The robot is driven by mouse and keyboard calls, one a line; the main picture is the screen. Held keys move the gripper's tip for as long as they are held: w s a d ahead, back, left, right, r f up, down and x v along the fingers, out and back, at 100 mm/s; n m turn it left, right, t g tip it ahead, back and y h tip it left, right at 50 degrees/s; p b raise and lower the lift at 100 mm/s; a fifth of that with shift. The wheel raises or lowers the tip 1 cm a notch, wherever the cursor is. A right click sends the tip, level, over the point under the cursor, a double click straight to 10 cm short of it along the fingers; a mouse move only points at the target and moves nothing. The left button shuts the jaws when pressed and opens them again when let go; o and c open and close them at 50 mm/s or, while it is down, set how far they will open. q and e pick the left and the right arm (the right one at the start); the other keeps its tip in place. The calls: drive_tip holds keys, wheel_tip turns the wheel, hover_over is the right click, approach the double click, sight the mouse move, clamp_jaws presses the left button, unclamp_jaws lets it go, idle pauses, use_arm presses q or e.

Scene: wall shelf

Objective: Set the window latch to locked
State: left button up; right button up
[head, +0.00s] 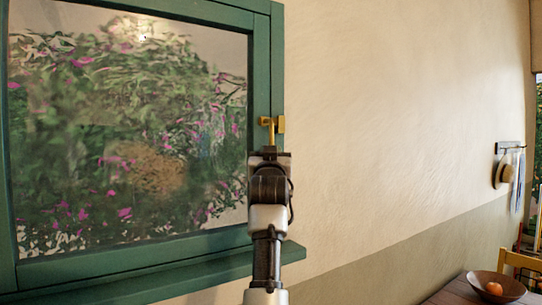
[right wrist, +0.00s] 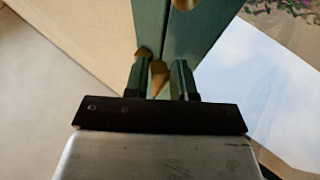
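The brass window latch (head: 271,126) sits on the right side of the green window frame (head: 262,60). Its crosspiece runs left-right at the top, and a stem hangs down towards my right gripper. My right gripper (head: 269,153) is just below the latch in the head view, seen from behind, so its fingertips are hidden there. In the right wrist view, the two dark fingers of my right gripper (right wrist: 160,82) stand apart. A brass part of the latch (right wrist: 158,76) shows between them, closer to the left finger. Firm contact cannot be made out. My left gripper is not in view.
The green window sill (head: 150,277) juts out below the window, behind my arm. The plain wall (head: 400,100) to the right is clear. Far right, a hat (head: 503,172) hangs on a rack above a table with a bowl (head: 496,287).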

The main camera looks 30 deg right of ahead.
drive_tip(key=b+v, duration=0.5)
drive_tip(key=v, duration=0.5)
drive_tip(key=shift+s+a+f, duration=0.15)
drive_tip(key=shift+s+a, duration=0.1)
